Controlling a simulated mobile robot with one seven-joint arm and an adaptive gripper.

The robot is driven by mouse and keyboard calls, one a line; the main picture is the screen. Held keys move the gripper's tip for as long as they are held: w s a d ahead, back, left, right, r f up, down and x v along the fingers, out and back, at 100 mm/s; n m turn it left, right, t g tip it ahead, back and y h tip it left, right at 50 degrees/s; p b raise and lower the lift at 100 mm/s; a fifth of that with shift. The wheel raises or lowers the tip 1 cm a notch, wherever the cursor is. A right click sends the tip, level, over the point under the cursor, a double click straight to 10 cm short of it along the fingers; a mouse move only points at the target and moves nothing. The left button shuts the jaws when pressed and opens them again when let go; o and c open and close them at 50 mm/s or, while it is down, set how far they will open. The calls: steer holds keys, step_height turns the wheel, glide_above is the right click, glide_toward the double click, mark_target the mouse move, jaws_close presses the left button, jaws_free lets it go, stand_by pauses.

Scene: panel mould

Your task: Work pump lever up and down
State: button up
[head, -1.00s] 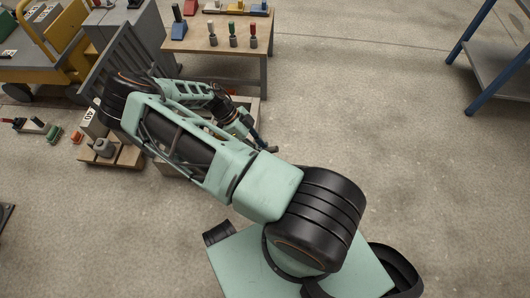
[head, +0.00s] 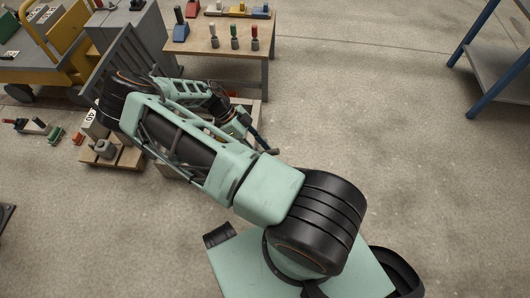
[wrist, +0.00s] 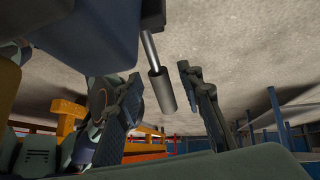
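The pump lever (wrist: 161,88) shows in the wrist view as a thin bright rod ending in a thick grey cylindrical grip. The rod comes down from the top, beside a large dark blue body (wrist: 85,30). My gripper (wrist: 159,76) is open, with one dark finger to the left of the grip and one to the right. Gaps show between the grip and both fingers in this view; depth is hard to judge. In the head view my gripper (head: 264,146) is small and low beside a wooden crate, and my arm hides most of what it faces.
A wooden table (head: 207,44) with coloured lever pieces stands behind my arm. A grey slatted panel (head: 122,62) and a yellow cart (head: 70,65) are at the upper left. A pallet (head: 127,156) with grey weights lies left of my arm. The floor (head: 400,150) to the right is clear.

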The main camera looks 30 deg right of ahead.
steer(key=v, duration=1)
steer(key=shift+w+r, duration=0.15)
steer(key=shift+w, duration=0.05)
steer(key=shift+a, duration=0.15)
